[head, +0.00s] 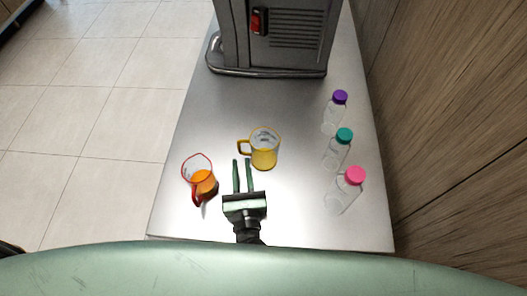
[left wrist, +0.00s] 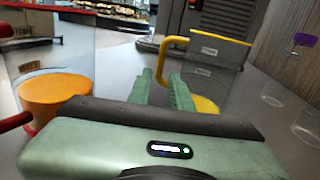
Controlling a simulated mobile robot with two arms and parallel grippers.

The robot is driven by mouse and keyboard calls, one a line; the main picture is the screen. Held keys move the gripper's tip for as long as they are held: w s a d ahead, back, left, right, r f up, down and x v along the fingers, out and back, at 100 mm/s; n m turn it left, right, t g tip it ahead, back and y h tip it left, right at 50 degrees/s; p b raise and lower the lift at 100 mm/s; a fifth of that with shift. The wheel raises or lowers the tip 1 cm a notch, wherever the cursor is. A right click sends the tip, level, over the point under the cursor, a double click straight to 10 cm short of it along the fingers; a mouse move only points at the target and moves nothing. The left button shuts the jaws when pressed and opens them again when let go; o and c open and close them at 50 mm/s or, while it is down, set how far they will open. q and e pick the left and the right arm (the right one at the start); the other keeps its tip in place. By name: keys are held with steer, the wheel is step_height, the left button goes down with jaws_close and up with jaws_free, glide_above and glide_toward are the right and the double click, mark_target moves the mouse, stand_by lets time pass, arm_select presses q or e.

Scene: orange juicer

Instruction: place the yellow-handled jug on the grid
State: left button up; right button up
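The yellow-handled jug (head: 264,158) stands upright on the metal table, clear-sided with a yellow rim, base and handle, and looks empty. Its handle (head: 243,148) points left. In the left wrist view the jug (left wrist: 215,70) is ahead and right, with its handle (left wrist: 165,55) just beyond the fingers. My left gripper (head: 242,161) is open and empty, its fingertips just short of the handle. My right gripper is not in view. The juicer (head: 290,35) stands at the back with a metal-rimmed base (head: 265,73); I cannot clearly make out a grid there.
A red-handled jug (head: 203,182) with orange juice stands close to the left of my gripper. Bottles with purple (head: 340,97), teal (head: 344,135) and pink (head: 355,176) caps line the right side. The table (head: 260,100) is clear between the yellow jug and juicer.

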mark_target(240, 152)
arm_select(q)
steer(key=x, duration=0.6)
jaws_close()
steer(key=shift+d, duration=0.1)
stand_by(1.2)
